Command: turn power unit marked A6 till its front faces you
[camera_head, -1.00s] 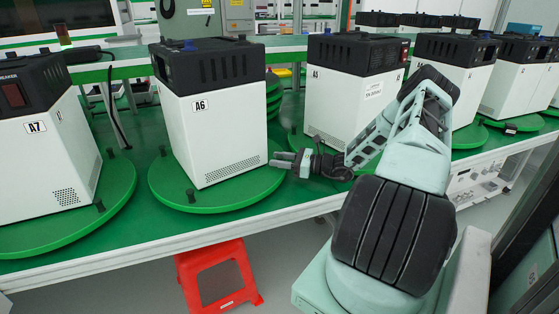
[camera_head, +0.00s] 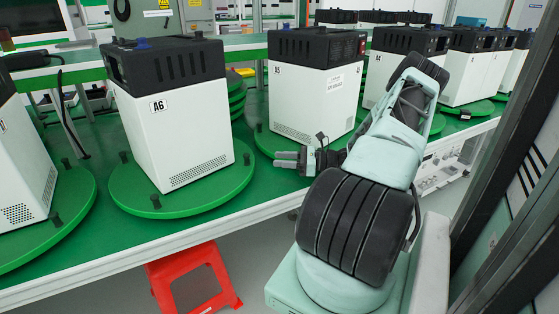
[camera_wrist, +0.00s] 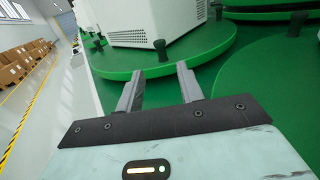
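The power unit marked A6 (camera_head: 183,132) is a white box with a black vented top. It stands on a round green turntable (camera_head: 226,190) with small black knobs at its rim. A labelled side and a side with a grille low down face the camera. My gripper (camera_head: 276,160) is right of this turntable, apart from it, near the table's front edge. In the wrist view my gripper (camera_wrist: 160,80) has its two grey fingers apart with nothing between them. A turntable (camera_wrist: 155,62) with a black knob (camera_wrist: 160,47) and a white unit lies just beyond the fingertips.
Unit A5 (camera_head: 305,95) stands on its own turntable (camera_head: 262,140) behind my gripper. Another unit (camera_head: 20,165) on a turntable is at the left. A red stool (camera_head: 190,268) is under the table edge. A dark post (camera_head: 510,150) rises at the right.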

